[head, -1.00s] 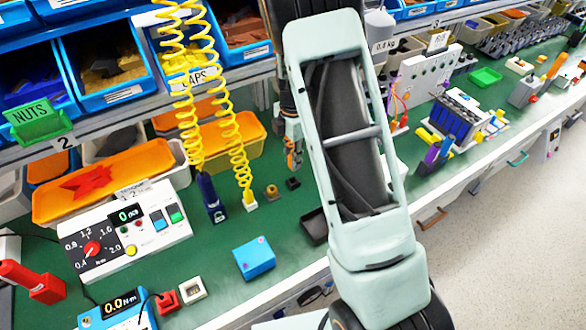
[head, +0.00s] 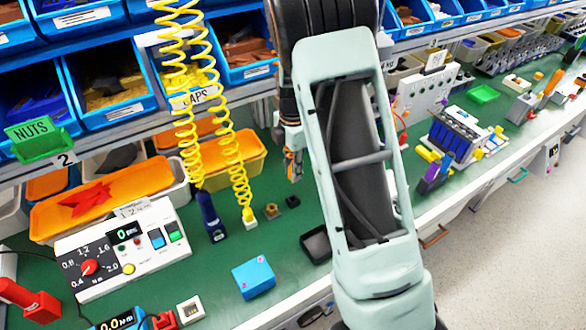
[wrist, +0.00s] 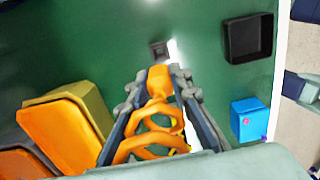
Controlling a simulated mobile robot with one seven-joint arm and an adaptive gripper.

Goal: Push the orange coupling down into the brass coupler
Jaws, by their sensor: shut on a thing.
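My gripper (head: 293,165) is shut on the orange coupling, whose block-like end (wrist: 159,82) shows between the fingertips in the wrist view. Orange coils hang behind that end, between the fingers. The gripper (wrist: 159,74) is over the green bench. The brass coupler (head: 271,214) is a small brass piece standing on the bench, apart from the gripper and to its lower left in the head view. I cannot make it out in the wrist view, where the gripper may hide it.
A small dark square block (head: 293,202) stands beside the brass coupler. A black tray (head: 316,246) and a blue block (head: 254,277) are nearer the front edge. Yellow coiled cords (head: 228,165) hang at left, before an orange bin (head: 240,157).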

